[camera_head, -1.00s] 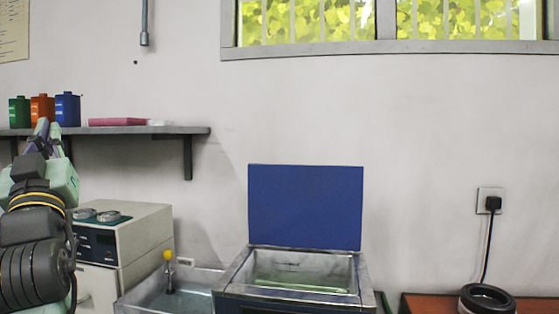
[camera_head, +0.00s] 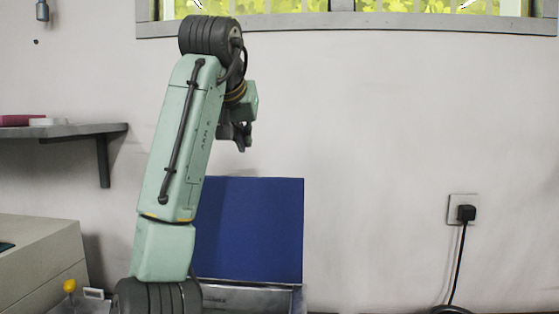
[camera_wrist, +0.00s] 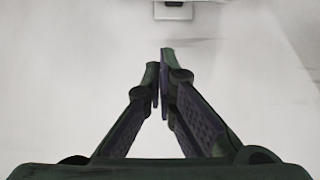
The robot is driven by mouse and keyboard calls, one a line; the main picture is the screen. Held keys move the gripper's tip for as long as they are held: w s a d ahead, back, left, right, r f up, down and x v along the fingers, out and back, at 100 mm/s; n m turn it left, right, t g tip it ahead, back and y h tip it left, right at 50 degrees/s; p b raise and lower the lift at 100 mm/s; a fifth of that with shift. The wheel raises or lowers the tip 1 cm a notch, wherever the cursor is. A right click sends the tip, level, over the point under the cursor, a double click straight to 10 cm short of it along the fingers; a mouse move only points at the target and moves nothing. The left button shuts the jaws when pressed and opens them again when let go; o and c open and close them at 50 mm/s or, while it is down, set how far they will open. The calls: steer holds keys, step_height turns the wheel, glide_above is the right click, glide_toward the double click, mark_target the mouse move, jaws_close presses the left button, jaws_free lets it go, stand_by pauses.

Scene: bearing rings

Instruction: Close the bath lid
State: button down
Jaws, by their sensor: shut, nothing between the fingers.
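The bath lid (camera_head: 255,228) is a flat blue panel standing upright, open, at the back of the metal bath. Only the bath's rear rim (camera_head: 245,297) shows at the bottom of the head view; my arm covers the left part of lid and bath. My gripper (camera_head: 243,146) hangs above the lid's top edge, apart from it in the picture, with its fingers pointing down. It also shows in the wrist view (camera_wrist: 161,58), its fingers together with nothing between them. The lid cannot be made out in the wrist view.
A wall shelf (camera_head: 75,132) is at the left, above a beige machine (camera_head: 40,262). A black plug sits in a wall socket (camera_head: 463,208) at the right.

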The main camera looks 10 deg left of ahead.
steer(key=w+f+p, duration=0.3)
steer(key=f, duration=0.4)
steer(key=shift+w+d, duration=0.15)
stand_by(0.3)
steer(key=shift+f, duration=0.1)
steer(key=shift+f, duration=0.15)
